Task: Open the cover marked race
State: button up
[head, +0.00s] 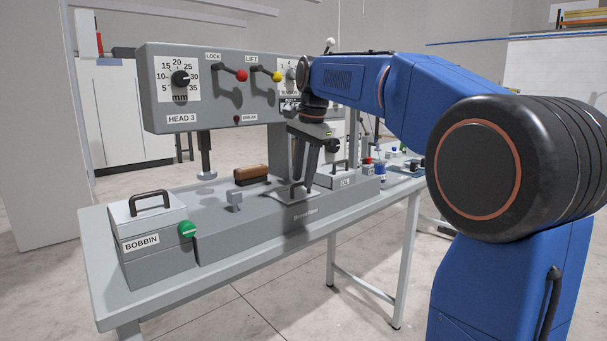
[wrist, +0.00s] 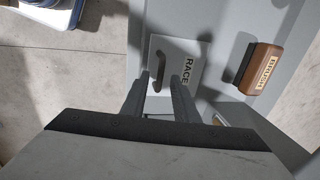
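The race cover (wrist: 191,52) is a pale plate lettered RACE with a dark curved handle (wrist: 170,50), seen in the wrist view. In the head view the race cover (head: 284,194) lies flat on the grey machine bed, partly hidden by my gripper. My gripper (head: 300,184) points down over it. In the wrist view my gripper (wrist: 158,76) is open, its two fingers apart, with the near end of the handle showing between the fingertips. I cannot tell whether the fingers touch the handle.
A wooden brush (head: 251,173) lies on the bed left of my gripper. The BOBBIN box (head: 150,222) with a green knob (head: 187,229) stands at the left. The OIL cover (head: 336,181) is close on the right. The machine head (head: 215,90) overhangs the bed.

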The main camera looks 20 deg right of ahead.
grip_shut()
dwell(1.4)
